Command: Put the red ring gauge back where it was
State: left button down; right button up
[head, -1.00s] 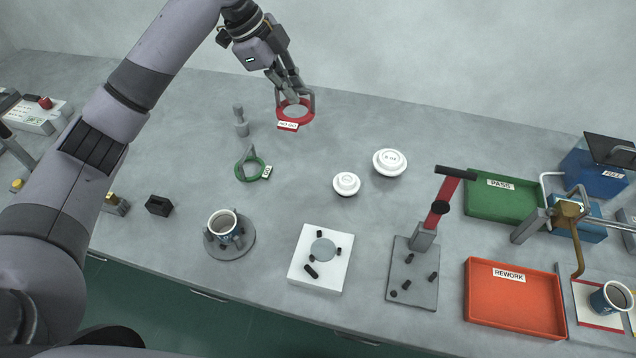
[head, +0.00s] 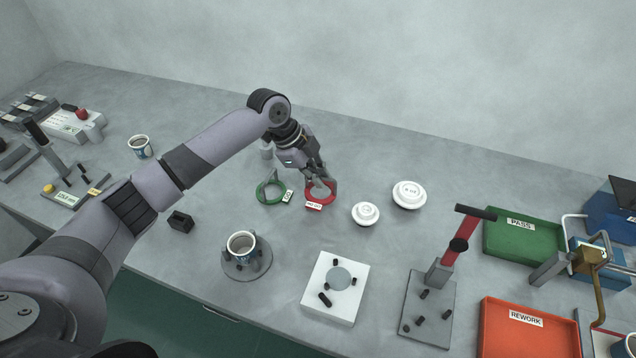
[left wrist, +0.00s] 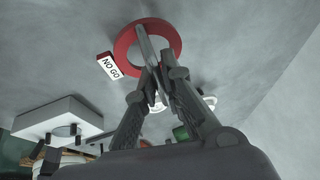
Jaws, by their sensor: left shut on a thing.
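The red ring gauge (head: 309,190) with its white NO GO label lies level, at or just above the grey table (head: 200,285); I cannot tell if it touches. My left gripper (head: 322,183) points down at it, shut on its grey handle. In the left wrist view the red ring (left wrist: 124,48) shows beyond my shut fingers (left wrist: 154,75), with the grey bar crossing it. The green ring gauge (head: 262,195), with a GO label and upright grey handle, lies just left of it. My right gripper is not in view.
A small white disc (head: 365,213) sits close right of the red ring, and a larger one (head: 409,194) beyond. A cup (head: 241,247) in a round fixture and a white block (head: 350,305) are in front.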

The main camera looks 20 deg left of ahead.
pick_arm(q)
jog(key=shift+f, duration=1.45)
jog(key=shift+f, duration=0.1)
jog(key=c, duration=1.7)
grip_release()
jog(key=b+v, duration=0.1)
jog(key=v, duration=1.1)
